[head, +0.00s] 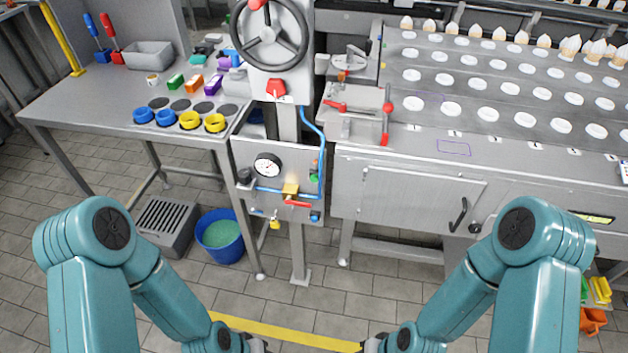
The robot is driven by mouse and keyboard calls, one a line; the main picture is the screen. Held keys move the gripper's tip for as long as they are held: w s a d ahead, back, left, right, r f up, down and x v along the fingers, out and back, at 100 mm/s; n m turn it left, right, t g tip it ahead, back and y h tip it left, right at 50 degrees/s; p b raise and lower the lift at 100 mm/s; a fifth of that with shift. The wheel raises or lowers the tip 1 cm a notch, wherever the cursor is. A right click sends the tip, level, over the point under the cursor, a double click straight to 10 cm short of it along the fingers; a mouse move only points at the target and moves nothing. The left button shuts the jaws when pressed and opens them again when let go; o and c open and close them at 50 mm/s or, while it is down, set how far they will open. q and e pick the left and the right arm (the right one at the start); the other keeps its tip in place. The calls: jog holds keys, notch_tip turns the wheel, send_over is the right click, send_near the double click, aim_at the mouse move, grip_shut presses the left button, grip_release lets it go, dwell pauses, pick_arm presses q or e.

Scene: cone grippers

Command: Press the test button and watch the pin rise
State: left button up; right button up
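A grey panel (282,214) hangs at the front of the machine in the middle of the head view. It bears a round white gauge (267,166), a black knob (244,176), a brass valve (290,189) with a red lever (298,204), and a small green part (314,178) at the right edge. I cannot tell for sure which part is the test button, and I cannot make out a pin. My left gripper (262,345) and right gripper (369,346) show only partly at the bottom edge, well below the panel and apart from it. Their fingers are mostly cut off.
A handwheel (269,34) stands above the panel. A steel table (70,104) with blue and yellow rings is at left. A blue bucket (219,240) stands on the floor below. A plate of cone holes (462,103) is at right. The floor before the panel is clear.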

pick_arm(q)
grip_shut()
dwell(1.9)
